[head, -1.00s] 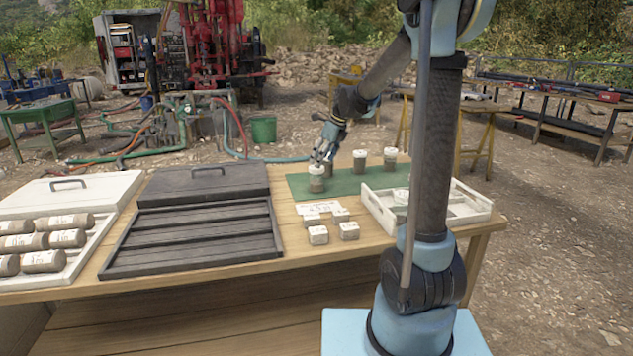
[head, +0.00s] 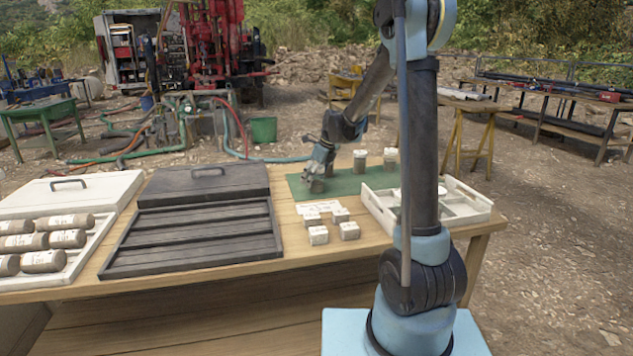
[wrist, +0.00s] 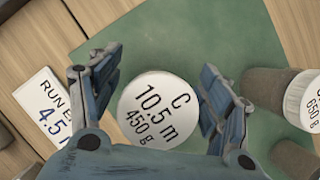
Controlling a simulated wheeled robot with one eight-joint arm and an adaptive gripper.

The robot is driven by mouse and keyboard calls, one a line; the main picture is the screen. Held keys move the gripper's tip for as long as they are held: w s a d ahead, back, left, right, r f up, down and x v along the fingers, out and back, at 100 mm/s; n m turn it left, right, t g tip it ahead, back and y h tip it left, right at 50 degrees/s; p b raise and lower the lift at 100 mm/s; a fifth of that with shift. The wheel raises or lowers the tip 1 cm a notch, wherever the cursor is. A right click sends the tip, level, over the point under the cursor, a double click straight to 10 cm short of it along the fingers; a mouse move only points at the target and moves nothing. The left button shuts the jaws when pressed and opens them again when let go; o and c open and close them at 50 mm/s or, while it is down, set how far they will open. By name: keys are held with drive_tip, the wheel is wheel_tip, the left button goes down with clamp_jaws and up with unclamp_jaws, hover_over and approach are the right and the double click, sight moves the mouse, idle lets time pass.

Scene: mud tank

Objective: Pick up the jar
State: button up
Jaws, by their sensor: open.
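A jar with a white lid marked "C 10.5 m 450 g" (wrist: 158,108) sits between my open fingers in the wrist view. In the head view its brown body (head: 316,186) shows below my gripper (head: 318,167), which hides the lid. The jar stands on a green mat (head: 345,184) on the wooden table. In the wrist view my gripper (wrist: 160,70) has one finger on each side of the lid, with a gap visible on the left; the right finger is close to the rim. Contact on the right cannot be told.
Two more jars (head: 360,160) (head: 391,158) stand right of mine on the mat. A white divided tray (head: 470,212) is at the right. Small white blocks (head: 318,235) and a card (head: 320,206) lie in front. A dark slatted box (head: 190,240) is at the left.

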drive_tip(key=c, duration=1.5)
